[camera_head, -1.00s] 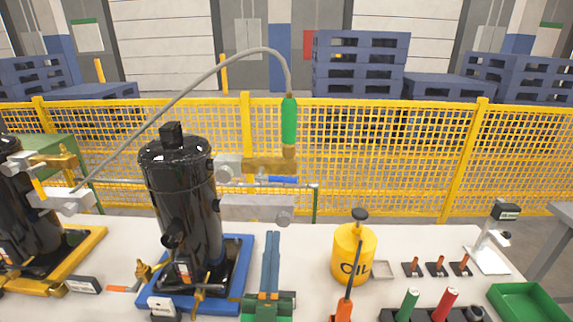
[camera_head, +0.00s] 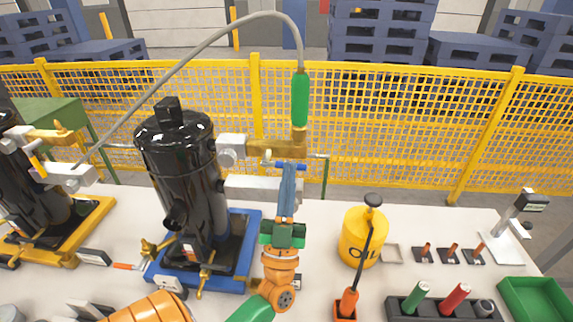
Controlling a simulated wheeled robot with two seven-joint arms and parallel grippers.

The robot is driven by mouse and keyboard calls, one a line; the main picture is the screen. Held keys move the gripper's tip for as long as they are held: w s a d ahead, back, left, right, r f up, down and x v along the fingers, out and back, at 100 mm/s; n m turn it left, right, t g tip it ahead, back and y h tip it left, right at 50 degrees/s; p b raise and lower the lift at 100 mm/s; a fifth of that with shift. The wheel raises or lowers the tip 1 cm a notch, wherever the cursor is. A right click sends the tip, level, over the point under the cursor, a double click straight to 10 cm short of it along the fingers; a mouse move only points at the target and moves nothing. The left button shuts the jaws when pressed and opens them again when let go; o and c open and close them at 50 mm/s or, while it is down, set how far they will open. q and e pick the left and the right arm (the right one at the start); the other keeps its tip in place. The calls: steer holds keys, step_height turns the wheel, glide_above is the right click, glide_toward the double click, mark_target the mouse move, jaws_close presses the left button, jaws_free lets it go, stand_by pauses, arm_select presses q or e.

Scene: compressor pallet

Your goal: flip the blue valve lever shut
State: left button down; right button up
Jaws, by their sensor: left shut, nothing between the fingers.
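The blue valve lever (camera_head: 294,165) lies roughly level under the brass valve body (camera_head: 275,148), to the right of the black compressor (camera_head: 178,165). A green-sleeved hose fitting (camera_head: 299,100) rises from the valve's right end. My left gripper (camera_head: 288,170) reaches up from below, its blue fingers closed together with nothing between them. Its fingertips overlap the lever's lower edge in the picture; I cannot tell if they touch it. The fingers cover part of the grey block end below the valve. My right gripper is not in view.
A yellow oil can (camera_head: 359,240) stands right of my left arm, with a red-and-green handled tool rack (camera_head: 438,305) in front. A green tray (camera_head: 535,300) is at the right. The grey hose (camera_head: 215,38) arches above the compressor. A yellow fence (camera_head: 420,130) stands behind.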

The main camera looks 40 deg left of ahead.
arm_select(q)
steer(key=s+r+p+x, duration=0.1)
steer(key=p+x, duration=0.1)
steer(key=x, duration=0.2)
steer(key=f, duration=0.1)
steer(key=f+b, duration=0.1)
steer(key=f, duration=0.1)
steer(key=w+f, duration=0.1)
steer(key=f, duration=0.1)
steer(key=shift+w+a+b, duration=0.1)
steer(key=shift+a+b, duration=0.2)
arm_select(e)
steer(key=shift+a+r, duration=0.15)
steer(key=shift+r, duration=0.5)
